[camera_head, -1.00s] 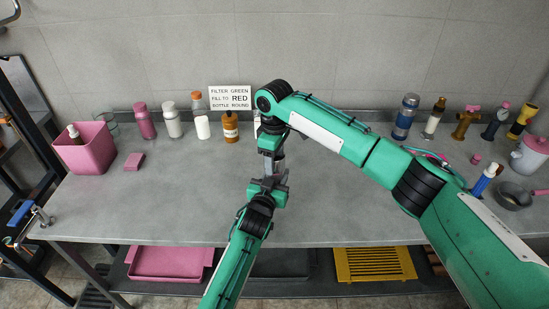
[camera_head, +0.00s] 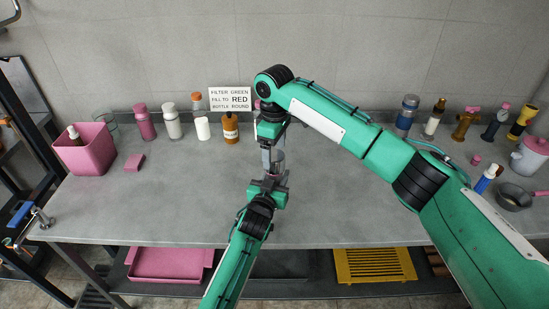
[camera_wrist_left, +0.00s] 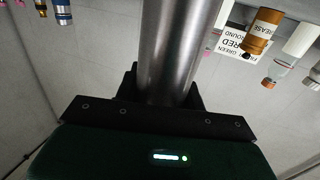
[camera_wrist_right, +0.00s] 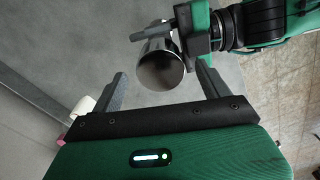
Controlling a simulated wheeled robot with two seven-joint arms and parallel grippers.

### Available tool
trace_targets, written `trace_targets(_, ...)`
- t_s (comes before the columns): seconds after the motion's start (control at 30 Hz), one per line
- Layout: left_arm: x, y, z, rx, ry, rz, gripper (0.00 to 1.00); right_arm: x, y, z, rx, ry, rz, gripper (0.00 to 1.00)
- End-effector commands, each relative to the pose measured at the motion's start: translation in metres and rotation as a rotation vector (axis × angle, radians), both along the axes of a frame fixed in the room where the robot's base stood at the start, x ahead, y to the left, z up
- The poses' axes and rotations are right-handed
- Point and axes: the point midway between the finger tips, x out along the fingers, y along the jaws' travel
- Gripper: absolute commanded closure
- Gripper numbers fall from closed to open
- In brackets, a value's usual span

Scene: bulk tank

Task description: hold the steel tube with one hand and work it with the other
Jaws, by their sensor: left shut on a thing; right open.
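The steel tube (camera_wrist_left: 181,40) is shiny and round. My left gripper (camera_head: 271,183) is shut on it and holds it up over the bench, also seen in the left wrist view (camera_wrist_left: 168,92). In the right wrist view the tube's open, hollow end (camera_wrist_right: 160,70) faces my right gripper (camera_wrist_right: 160,80), whose two fingers are spread apart on either side of it. In the head view my right gripper (camera_head: 273,150) points down from just above the left one. I cannot tell whether its fingers touch the tube.
The grey bench (camera_head: 180,205) is clear around the grippers. A pink bin (camera_head: 88,152), a pink block (camera_head: 134,163) and several bottles stand at left and back. A brown bottle (camera_head: 230,128) is near my right wrist. A blue bottle (camera_head: 406,116) and a pan (camera_head: 513,197) are at right.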

Motion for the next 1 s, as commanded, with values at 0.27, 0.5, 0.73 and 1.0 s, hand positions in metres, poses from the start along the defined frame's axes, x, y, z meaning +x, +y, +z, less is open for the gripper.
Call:
trace_targets(0.27,0.0,0.0,0.0,0.0,0.0,0.0,1.0,0.0,0.0,0.058,0.001,-0.002,0.0,0.22)
trace_targets(0.5,0.0,0.0,0.0,0.0,0.0,0.0,1.0,0.0,0.0,0.08,0.0,0.001,0.001,0.22)
trace_targets(0.73,0.0,0.0,0.0,0.0,0.0,0.0,1.0,0.0,0.0,0.081,-0.001,0.001,0.0,0.22)
trace_targets(1.0,0.0,0.0,0.0,0.0,0.0,0.0,0.35,0.0,0.0,0.081,-0.001,0.001,0.0,0.22)
